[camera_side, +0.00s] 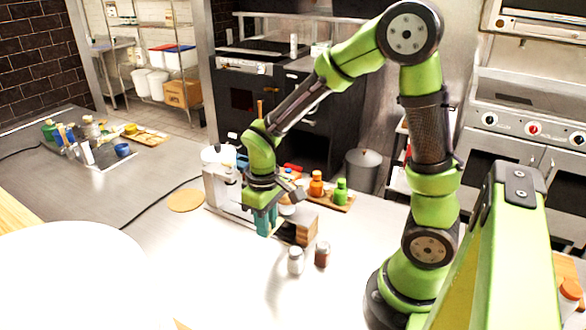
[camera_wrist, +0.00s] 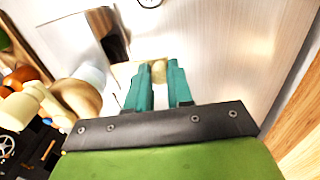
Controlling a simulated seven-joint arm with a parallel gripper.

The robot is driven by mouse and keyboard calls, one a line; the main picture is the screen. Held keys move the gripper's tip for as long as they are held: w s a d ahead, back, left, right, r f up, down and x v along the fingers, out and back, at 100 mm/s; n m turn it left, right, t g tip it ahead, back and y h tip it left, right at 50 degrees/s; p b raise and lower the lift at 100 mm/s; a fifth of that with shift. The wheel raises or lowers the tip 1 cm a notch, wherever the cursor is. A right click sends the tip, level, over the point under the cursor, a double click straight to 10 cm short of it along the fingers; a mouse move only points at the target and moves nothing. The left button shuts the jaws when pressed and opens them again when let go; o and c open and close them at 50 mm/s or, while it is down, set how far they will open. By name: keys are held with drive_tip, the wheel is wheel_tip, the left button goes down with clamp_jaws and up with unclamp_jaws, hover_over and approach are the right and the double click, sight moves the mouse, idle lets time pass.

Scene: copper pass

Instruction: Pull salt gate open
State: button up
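My gripper (camera_side: 265,228) has teal fingers that point down at the left side of a small wooden box (camera_side: 307,229) on the steel counter. In the wrist view, the two fingertips (camera_wrist: 157,68) are a little apart. A pale cream piece (camera_wrist: 157,74) shows between them and also to the left of the left finger. It may be the salt gate's knob or handle, but I cannot tell for sure. I cannot tell whether the fingers press on it. The fingers partly hide the cream piece.
A salt shaker (camera_side: 295,261) and a brown shaker (camera_side: 322,254) stand in front of the box. Orange (camera_side: 316,184) and green (camera_side: 341,191) bottles stand behind it on a board. A white machine (camera_side: 221,180) is at the left.

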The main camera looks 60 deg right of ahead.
drive_tip(key=o, duration=0.4)
drive_tip(key=shift+c, duration=0.2)
drive_tip(key=shift+r, duration=3)
drive_tip(key=shift+s+f, duration=0.1)
drive_tip(key=shift+f, duration=0.1)
drive_tip(key=s+a+r+m+t+y, duration=0.2)
drive_tip(key=s+r+m+t, duration=0.2)
drive_tip(key=s+r+t, duration=0.3)
drive_tip(key=shift+s+a+r, duration=0.35)
drive_tip(key=shift+s+r, duration=0.25)
drive_tip(key=shift+r, duration=1.5)
